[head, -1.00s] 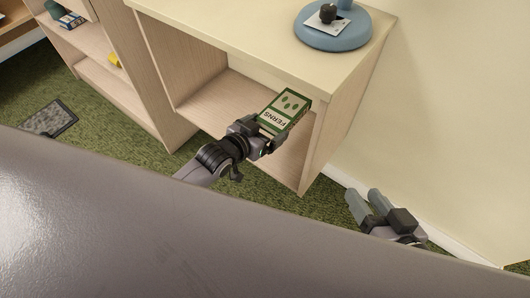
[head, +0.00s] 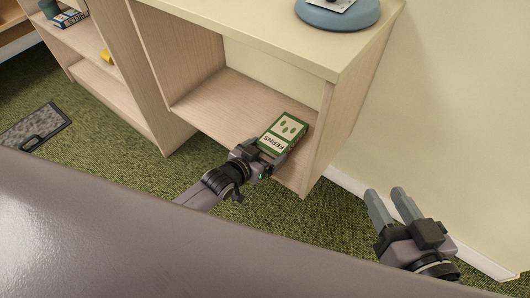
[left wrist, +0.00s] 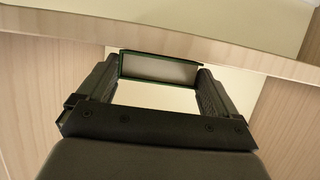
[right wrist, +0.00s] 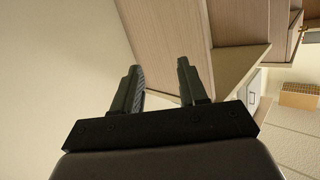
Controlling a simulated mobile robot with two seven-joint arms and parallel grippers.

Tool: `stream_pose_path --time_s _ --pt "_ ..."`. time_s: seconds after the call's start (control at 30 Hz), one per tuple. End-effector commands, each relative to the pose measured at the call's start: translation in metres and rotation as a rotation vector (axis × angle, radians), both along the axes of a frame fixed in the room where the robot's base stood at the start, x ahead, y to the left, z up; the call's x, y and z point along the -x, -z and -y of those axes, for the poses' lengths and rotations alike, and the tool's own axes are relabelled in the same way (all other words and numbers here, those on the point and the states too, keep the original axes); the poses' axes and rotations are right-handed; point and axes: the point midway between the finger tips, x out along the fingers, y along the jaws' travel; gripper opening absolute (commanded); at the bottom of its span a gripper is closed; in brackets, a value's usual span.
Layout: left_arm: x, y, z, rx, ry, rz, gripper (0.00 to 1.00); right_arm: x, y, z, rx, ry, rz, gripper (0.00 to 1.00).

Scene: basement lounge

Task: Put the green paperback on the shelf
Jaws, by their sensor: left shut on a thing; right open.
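The green paperback (head: 284,131), with a white label reading FERNS, is held at the opening of a light wood shelf unit (head: 226,109). My left gripper (head: 264,153) is shut on its near end. In the left wrist view the paperback (left wrist: 158,68) lies between both fingers, its pale page edge facing the camera. I cannot tell whether the book touches the shelf board beneath it. My right gripper (head: 391,206) is open and empty, to the right of the unit and apart from it.
A blue round base (head: 338,14) stands on the unit's top. A second shelf unit (head: 112,82) at left holds a blue book (head: 68,19) and a yellow item (head: 106,57). A grey mat (head: 35,127) lies on the green carpet. The shelf around the paperback looks clear.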

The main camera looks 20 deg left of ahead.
Motion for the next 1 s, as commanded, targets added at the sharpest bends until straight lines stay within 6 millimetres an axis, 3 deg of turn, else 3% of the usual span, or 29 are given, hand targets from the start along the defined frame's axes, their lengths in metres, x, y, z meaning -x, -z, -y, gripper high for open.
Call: stream_pose_path --time_s 0.17,0.2,0.57,1.0 --pt "-0.001 0.002 0.0 0.001 0.0 0.002 0.57 0.0 0.001 0.001 0.005 0.001 0.005 0.43" --pt "0.0 0.003 0.0 0.0 0.0 0.0 1.0 0.0 0.0 0.001 0.006 0.002 0.008 0.43" --pt "0.002 -0.003 -0.001 0.0 0.0 -0.001 1.0 0.001 -0.004 0.0 -0.003 -0.002 -0.001 0.43" --pt "0.069 -0.034 -0.025 -0.002 0.0 -0.003 1.0 -0.006 -0.005 -0.025 -0.14 -0.047 -0.183 0.43"
